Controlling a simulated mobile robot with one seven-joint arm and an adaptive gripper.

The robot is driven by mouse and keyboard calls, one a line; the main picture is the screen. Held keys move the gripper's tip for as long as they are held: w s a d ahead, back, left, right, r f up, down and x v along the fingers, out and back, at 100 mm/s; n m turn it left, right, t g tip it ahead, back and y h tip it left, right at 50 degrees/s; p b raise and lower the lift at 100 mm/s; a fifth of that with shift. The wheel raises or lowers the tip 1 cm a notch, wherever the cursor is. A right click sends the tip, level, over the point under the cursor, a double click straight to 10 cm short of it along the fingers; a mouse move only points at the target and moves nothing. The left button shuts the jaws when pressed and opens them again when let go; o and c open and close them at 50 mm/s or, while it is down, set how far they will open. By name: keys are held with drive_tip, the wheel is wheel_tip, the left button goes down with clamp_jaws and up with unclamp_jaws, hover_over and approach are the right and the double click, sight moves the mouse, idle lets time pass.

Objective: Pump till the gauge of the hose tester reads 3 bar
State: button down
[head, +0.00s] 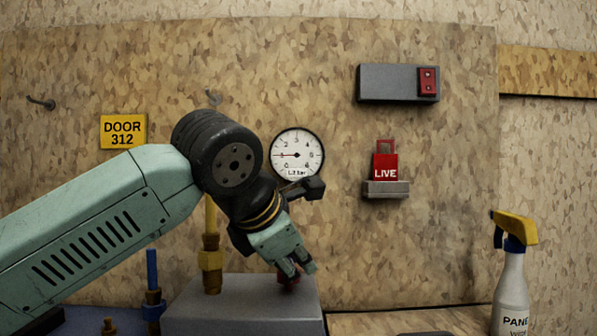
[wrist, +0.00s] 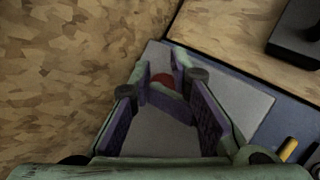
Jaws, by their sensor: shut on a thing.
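The round white gauge (head: 297,154) is on the wall board. Its needle points left, at about the 1 mark; the small lettering is hard to read. A grey block (head: 240,305) stands below it. A red knob (head: 288,283) is at the block's top right and also shows as a red round top in the wrist view (wrist: 162,80). My gripper (head: 298,268) reaches down onto the knob from above and is shut on it; its fingertips (wrist: 164,77) stand around the knob in the wrist view. The fingers partly hide the knob.
A yellow pipe with a brass fitting (head: 211,260) and a blue one (head: 152,290) stand left of the knob. A red LIVE tag (head: 385,165) and a grey box with a red switch (head: 398,83) are on the board. A spray bottle (head: 512,285) stands right.

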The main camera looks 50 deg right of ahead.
drive_tip(key=shift+w+a+f+y, duration=0.15)
drive_tip(key=shift+w+f+y, duration=0.05)
drive_tip(key=shift+f, duration=0.35)
drive_tip(key=shift+w+a+f+y, duration=0.15)
drive_tip(key=shift+w+f+y, duration=0.05)
drive_tip(key=shift+f, duration=0.3)
drive_tip(key=r+p, duration=0.2)
drive_tip(key=shift+w+d+r+p, duration=0.1)
drive_tip(key=shift+w+r+p, duration=0.15)
drive_tip(key=shift+p, duration=0.1)
wheel_tip(320, 180, up, 4)
drive_tip(key=p, duration=0.3)
drive_tip(key=shift+w, duration=0.15)
drive_tip(key=shift+f, duration=0.1)
drive_tip(key=shift+s, duration=0.25)
drive_tip(key=shift+r, duration=0.2)
